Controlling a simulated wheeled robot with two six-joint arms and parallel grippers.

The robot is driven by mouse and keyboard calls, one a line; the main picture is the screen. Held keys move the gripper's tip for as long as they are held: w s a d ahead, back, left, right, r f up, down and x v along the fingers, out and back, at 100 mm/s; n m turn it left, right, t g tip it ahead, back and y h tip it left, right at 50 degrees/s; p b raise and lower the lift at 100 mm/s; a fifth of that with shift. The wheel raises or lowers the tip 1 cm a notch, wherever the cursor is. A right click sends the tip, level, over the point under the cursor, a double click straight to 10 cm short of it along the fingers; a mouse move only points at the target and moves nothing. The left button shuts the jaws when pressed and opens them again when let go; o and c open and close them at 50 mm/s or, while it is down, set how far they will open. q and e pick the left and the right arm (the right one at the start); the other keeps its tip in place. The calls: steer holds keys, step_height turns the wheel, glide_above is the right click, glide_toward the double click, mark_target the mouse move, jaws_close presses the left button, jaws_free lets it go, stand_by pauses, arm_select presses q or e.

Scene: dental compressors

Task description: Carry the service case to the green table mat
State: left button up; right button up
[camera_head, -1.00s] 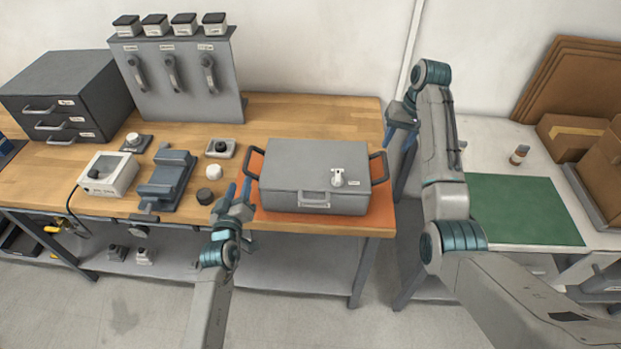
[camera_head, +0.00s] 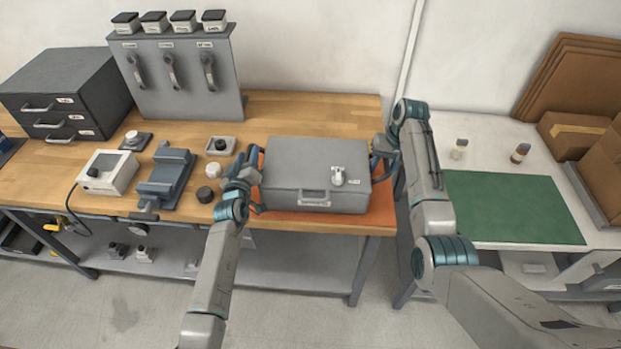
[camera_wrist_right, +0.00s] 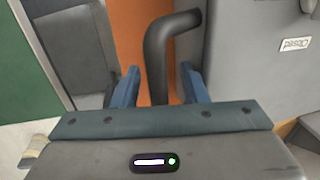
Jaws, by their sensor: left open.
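The grey service case (camera_head: 310,170) sits closed on an orange mat (camera_head: 340,222) at the right end of the wooden bench. It has a dark handle at each side. My left gripper (camera_head: 250,165) is open at the case's left handle, which it largely hides. My right gripper (camera_head: 381,158) is at the right handle. In the right wrist view, the dark handle (camera_wrist_right: 157,60) stands between the blue fingers of my right gripper (camera_wrist_right: 160,88), which are apart with gaps beside it. The green table mat (camera_head: 520,208) lies bare on the white table to the right.
A white latch-like part (camera_head: 338,176) is on the case lid. A blue-grey vise (camera_head: 166,178), a white box (camera_head: 108,172) and small knobs lie left of the case. Cardboard boxes (camera_head: 575,135) are at far right. A gap separates bench and table.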

arm_select(q)
steer(key=shift+s, duration=0.1)
jaws_close()
arm_select(e)
steer(key=shift+s, duration=0.1)
jaws_close()
arm_select(q)
steer(key=shift+f, duration=0.15)
arm_select(e)
steer(key=shift+d+r, duration=0.1)
steer(key=shift+d, duration=0.05)
stand_by(0.6)
arm_select(q)
steer(key=shift+r, duration=0.3)
arm_select(e)
steer(key=shift+r, duration=0.3)
